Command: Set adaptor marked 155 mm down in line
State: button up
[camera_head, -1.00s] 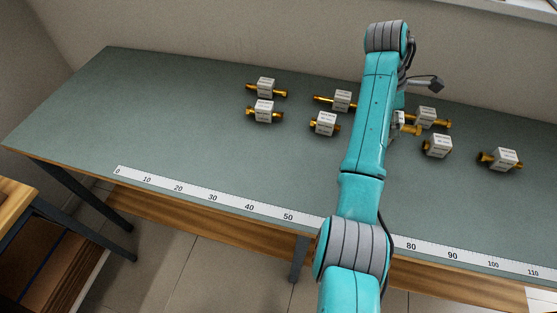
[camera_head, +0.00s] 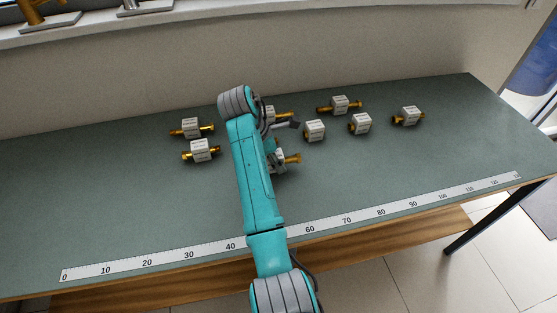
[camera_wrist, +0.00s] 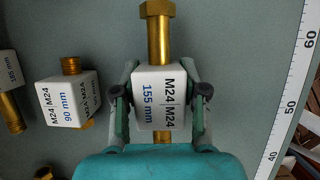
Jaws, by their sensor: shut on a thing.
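My gripper (camera_wrist: 161,98) is shut on the white block of the adaptor marked 155 mm (camera_wrist: 154,88) in the wrist view. The block also reads M24, and its brass ends stick out above and below. In the head view the held adaptor's brass end (camera_head: 293,159) shows just right of my arm, which hides much of the rest. Whether it touches the bench cannot be told. An adaptor marked 90 mm (camera_wrist: 66,100) is left of my gripper in the wrist view. Part of another adaptor (camera_wrist: 9,75) shows at the left edge.
Two adaptors (camera_head: 201,150) (camera_head: 191,127) are on the bench (camera_head: 110,200) left of my arm. Several more, such as one adaptor at the right (camera_head: 408,116), are behind and to the right. A ruler strip (camera_head: 147,260) runs along the front edge.

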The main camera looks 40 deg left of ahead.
jog(key=shift+f, duration=0.85)
jog(key=shift+f, duration=0.2)
jog(key=o, duration=1.3)
